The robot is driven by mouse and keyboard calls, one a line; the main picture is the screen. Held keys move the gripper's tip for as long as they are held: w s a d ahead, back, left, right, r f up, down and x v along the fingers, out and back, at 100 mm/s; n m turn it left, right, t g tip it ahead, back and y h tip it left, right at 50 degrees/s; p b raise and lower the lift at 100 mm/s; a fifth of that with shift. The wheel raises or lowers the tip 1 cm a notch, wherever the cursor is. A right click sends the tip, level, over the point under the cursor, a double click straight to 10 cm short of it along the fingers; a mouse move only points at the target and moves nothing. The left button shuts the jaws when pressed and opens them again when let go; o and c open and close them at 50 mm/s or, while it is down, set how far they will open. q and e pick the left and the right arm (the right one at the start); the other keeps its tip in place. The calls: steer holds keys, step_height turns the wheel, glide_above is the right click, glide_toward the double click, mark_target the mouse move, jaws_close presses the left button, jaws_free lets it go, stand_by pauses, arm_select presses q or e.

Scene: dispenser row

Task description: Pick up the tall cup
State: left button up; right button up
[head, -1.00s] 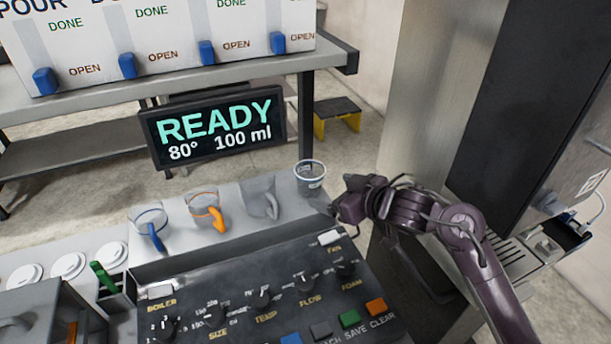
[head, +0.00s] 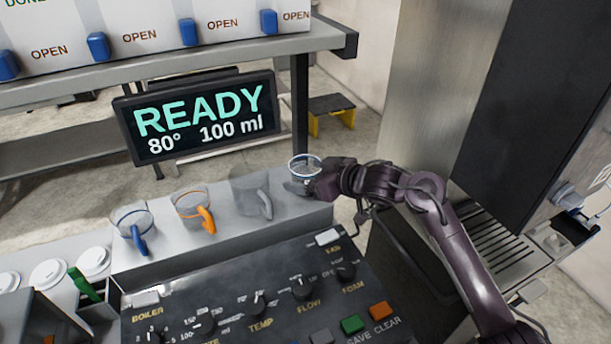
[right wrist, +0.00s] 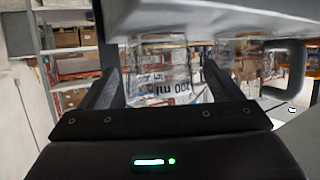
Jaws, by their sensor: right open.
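A clear cup with a blue-white rim (head: 303,164) stands upright at the right end of the grey ledge; no handle shows on it. I cannot tell for sure that it is the tall cup. My right gripper (head: 318,184) is at its right side, with its fingertips partly hidden. In the right wrist view, the open fingers (right wrist: 163,88) lie left and right of the see-through cup (right wrist: 158,65), with gaps between. A grey-handled cup (head: 246,184), an orange-handled cup (head: 188,203) and a blue-handled cup (head: 128,218) stand to its left. My left gripper is not in view.
A black control panel (head: 225,295) with knobs and buttons lies in front of the ledge (head: 165,268). A READY display (head: 200,118) stands behind. The grey-handled cup's handle (right wrist: 285,62) is near the right finger in the right wrist view. A tall metal cabinet (head: 420,90) rises at right.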

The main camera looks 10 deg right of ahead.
steer(key=shift+w+a+f, duration=0.3)
steer(key=shift+w+a, duration=0.05)
steer(key=shift+w, duration=0.2)
steer(key=shift+s, duration=0.1)
steer(key=c, duration=1.1)
steer(key=shift+o, duration=0.2)
steer(key=shift+r, duration=0.15)
